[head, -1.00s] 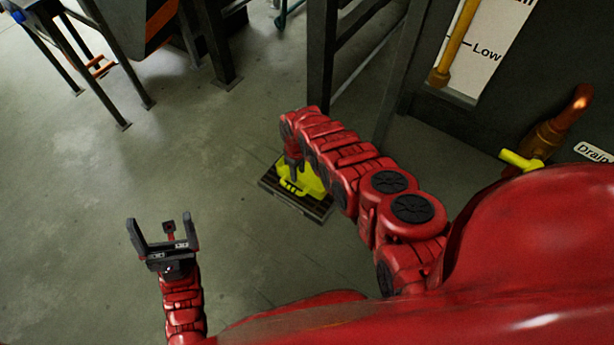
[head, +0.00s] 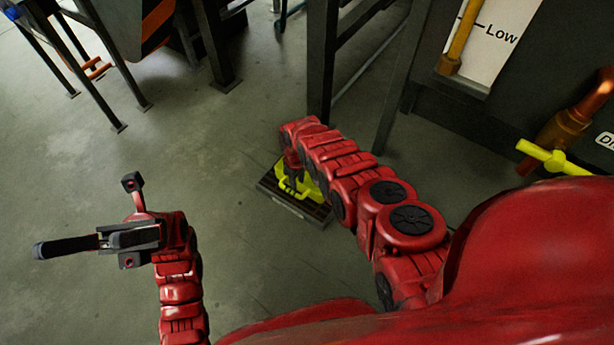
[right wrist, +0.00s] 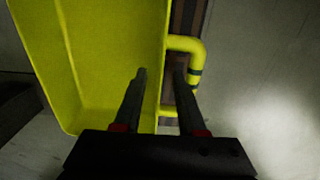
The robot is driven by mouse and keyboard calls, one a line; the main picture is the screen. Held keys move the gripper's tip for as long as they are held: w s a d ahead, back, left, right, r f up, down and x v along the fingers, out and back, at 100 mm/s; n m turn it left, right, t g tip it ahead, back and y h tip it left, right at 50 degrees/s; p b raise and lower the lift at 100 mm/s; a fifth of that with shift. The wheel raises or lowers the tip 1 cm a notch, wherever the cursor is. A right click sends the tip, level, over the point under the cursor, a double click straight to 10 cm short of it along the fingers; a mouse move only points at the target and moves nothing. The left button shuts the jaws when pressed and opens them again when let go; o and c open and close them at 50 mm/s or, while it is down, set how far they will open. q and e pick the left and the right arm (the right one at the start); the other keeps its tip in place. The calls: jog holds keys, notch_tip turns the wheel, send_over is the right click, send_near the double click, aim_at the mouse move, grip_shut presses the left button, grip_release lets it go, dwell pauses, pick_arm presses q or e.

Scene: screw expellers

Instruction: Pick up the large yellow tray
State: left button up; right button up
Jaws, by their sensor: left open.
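The large yellow tray (head: 283,188) sits low at the middle of the head view on a dark slatted base, partly hidden by my right arm. In the right wrist view the tray (right wrist: 110,60) fills the left side, with a tubular yellow handle (right wrist: 190,47) on its side. My right gripper (right wrist: 160,75) is at this edge. Its two dark fingers stand apart, one before the tray's inside and the other between wall and handle; I cannot tell whether they touch it. My left gripper (head: 90,243) is open and empty at the lower left, away from the tray.
The dark slatted base (head: 290,207) lies on the grey floor. Dark metal legs (head: 320,70) of a machine stand just behind it. A yellow valve handle (head: 545,155) and copper pipe (head: 570,125) are at the right. The floor (head: 180,150) at left is clear.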

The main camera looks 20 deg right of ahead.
grip_shut()
dwell(1.4)
